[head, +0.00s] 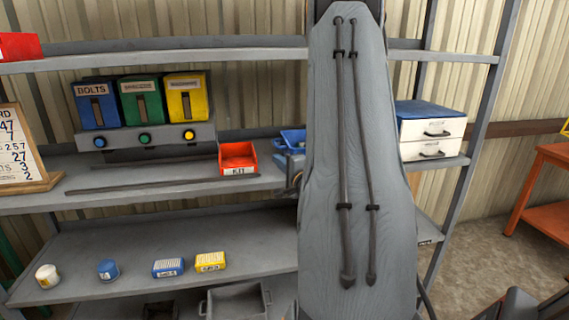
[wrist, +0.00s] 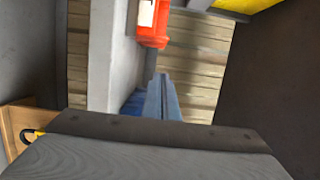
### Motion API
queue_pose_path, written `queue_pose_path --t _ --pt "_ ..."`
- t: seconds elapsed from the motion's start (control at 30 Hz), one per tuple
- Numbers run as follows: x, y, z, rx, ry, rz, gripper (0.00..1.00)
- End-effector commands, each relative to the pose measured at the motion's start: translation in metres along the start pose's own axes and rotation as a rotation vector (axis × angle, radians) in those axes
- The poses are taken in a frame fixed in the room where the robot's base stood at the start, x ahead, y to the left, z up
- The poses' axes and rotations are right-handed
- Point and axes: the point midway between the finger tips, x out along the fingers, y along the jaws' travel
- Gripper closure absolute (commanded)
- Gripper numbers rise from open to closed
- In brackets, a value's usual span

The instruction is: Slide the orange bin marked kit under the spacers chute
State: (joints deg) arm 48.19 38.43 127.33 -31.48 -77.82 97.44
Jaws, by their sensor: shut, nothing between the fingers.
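The orange bin (head: 238,158) marked KIT sits on the middle shelf, to the right of the chutes' grey stand. The green spacers chute (head: 141,101) is the middle of three chutes, with a green button (head: 144,138) below it. The bin stands right of the space under that chute. In the wrist view the orange bin (wrist: 152,28) shows at the top, partly cut off. My gripper (wrist: 163,80) is shut and empty, apart from the bin and below it in that picture. In the head view my arm hides most of the gripper's area.
The blue bolts chute (head: 96,103) and yellow washers chute (head: 187,100) flank the spacers chute. A blue bin (head: 292,138) stands right of the orange bin. A dark strip (head: 150,184) runs along the middle shelf (head: 110,204). Small boxes and pots stand on the shelf below.

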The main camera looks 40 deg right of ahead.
Motion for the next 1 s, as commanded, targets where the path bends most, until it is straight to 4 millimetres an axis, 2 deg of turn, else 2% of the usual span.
queue_pose_path --t 0.1,0.17,0.3,0.5,1.0 --pt "0.023 -0.002 0.001 -0.001 -0.003 0.0 1.0" --pt "0.032 -0.002 0.005 0.0 -0.004 0.0 1.0" --pt "0.034 -0.002 0.025 0.0 -0.003 0.002 1.0" --pt "0.038 0.0 0.038 0.0 -0.001 0.001 1.0" --pt "0.037 0.0 0.036 -0.001 0.015 0.001 1.0"
